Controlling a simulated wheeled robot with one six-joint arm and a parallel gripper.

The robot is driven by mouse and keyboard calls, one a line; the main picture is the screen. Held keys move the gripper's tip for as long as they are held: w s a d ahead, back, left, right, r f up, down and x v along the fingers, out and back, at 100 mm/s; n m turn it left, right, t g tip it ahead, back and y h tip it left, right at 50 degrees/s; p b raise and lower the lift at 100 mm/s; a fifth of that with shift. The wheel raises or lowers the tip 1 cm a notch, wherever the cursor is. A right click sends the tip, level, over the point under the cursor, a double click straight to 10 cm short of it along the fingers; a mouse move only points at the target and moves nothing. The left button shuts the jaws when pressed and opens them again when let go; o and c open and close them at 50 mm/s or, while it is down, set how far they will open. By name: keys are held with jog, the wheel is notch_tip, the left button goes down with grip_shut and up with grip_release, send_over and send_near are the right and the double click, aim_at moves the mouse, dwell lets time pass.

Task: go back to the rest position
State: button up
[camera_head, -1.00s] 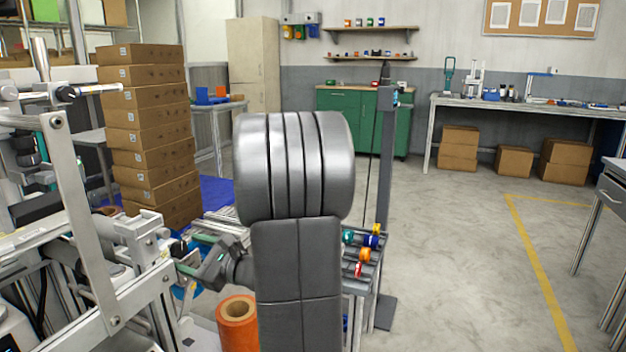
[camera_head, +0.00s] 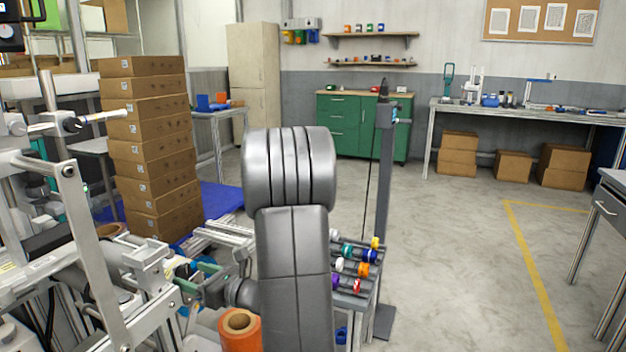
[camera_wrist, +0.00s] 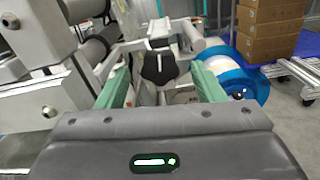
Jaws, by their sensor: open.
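My gripper (camera_head: 197,279) is low at the left in the head view, beside the machine frame, pointing left. In the wrist view my gripper (camera_wrist: 157,80) shows two green fingers spread wide apart with nothing held between them. A dark machine part (camera_wrist: 160,66) shows in the gap beyond the fingers; I cannot tell its distance. A blue and white roll (camera_wrist: 238,72) is just right of the right finger. My grey arm links stand in the middle of the head view and hide part of the floor and machine.
The metal machine (camera_head: 95,265) fills the left side close to my gripper. An orange roll (camera_head: 240,333) stands below my forearm. A rack with coloured reels (camera_head: 362,270) is right of my arm. Stacked cardboard boxes (camera_head: 150,150) stand behind. The floor (camera_head: 460,260) at right is clear.

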jog(key=p+v, duration=0.1)
jog(key=v, duration=0.7)
jog(key=shift+d, duration=0.35)
jog(key=shift+s+f, duration=0.1)
jog(key=shift+s, duration=0.05)
